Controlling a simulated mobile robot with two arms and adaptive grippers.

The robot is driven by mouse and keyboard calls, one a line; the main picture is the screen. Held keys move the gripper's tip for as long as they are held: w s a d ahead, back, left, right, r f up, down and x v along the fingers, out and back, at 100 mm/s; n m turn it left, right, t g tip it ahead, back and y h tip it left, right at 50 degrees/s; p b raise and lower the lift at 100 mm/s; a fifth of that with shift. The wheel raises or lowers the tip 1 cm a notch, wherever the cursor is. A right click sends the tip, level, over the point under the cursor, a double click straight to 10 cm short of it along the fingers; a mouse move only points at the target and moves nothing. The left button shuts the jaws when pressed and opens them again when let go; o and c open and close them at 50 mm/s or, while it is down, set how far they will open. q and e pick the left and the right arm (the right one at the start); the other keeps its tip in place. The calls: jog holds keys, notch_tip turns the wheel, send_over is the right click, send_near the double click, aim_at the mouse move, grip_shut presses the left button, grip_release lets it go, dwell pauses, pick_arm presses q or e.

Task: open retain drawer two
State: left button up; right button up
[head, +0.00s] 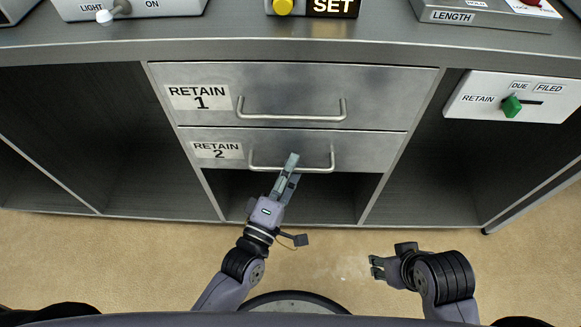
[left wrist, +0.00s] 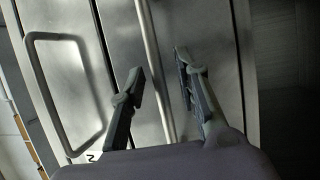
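The drawer labelled RETAIN 2 (head: 350,148) is the lower of two grey metal drawers in the head view and looks shut, level with the one above. Its bar handle (head: 322,168) runs across its front. My left gripper (head: 290,165) is at the middle of this handle. In the left wrist view, the left gripper (left wrist: 160,68) has its fingers apart, with the handle bar (left wrist: 152,62) running between them; a gap shows on each side. My right gripper (head: 376,267) is low in the head view, away from the drawers, with its fingertips apart and empty.
The RETAIN 1 drawer (head: 300,82) with its own handle (head: 290,116) sits directly above. A RETAIN panel with a green knob (head: 512,106) is at the right. Open shelves flank the drawers, and the carpet (head: 140,260) in front is clear.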

pick_arm(q)
grip_shut()
dwell(0.7)
